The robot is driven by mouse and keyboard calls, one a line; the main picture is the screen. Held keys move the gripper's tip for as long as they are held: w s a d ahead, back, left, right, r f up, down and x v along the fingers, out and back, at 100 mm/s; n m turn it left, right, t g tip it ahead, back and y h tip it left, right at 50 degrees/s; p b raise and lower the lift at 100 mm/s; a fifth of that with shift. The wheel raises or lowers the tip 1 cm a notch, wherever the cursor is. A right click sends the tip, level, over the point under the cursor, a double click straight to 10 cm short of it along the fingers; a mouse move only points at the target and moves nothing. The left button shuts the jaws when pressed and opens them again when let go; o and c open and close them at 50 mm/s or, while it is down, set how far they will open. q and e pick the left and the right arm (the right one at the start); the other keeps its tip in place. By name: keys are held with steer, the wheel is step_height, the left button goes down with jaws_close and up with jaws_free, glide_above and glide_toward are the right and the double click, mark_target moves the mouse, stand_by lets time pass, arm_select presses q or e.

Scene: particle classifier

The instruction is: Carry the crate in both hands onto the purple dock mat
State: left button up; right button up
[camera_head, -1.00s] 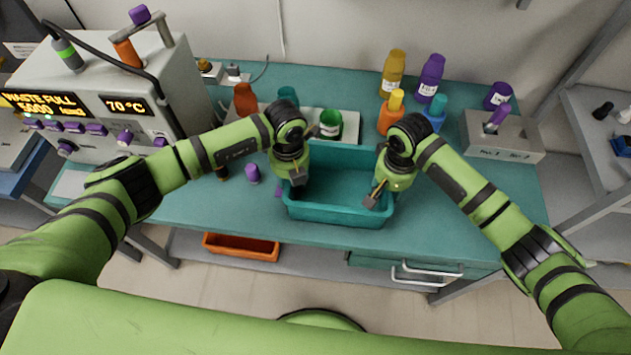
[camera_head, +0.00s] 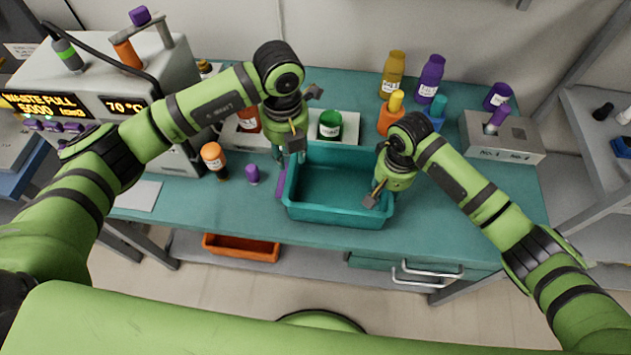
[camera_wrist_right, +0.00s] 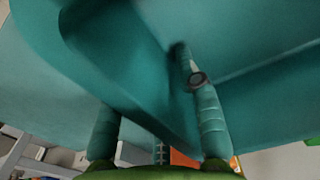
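The teal crate (camera_head: 340,215) sits upright and empty on the teal bench. A purple strip (camera_head: 281,184) shows at its left side; it looks like the edge of the dock mat, with any rest hidden by the crate. My left gripper (camera_head: 291,158) is at the crate's back left corner, its fingers apart and nothing seen between them. My right gripper (camera_head: 376,194) is at the crate's right wall. In the right wrist view its fingers (camera_wrist_right: 160,125) straddle the crate wall (camera_wrist_right: 125,70); one tip is hidden, and whether they clamp the wall is unclear.
An orange-capped bottle (camera_head: 213,158) and a small purple item (camera_head: 252,174) stand left of the crate. A green container (camera_head: 330,124) stands behind it. Several bottles and a grey rack (camera_head: 505,138) are at the back right. The bench right of the crate is clear.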

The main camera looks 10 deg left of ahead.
step_height(320, 180, up, 12)
steer(key=shift+f, duration=0.2)
arm_select(q)
steer(key=shift+a, duration=0.1)
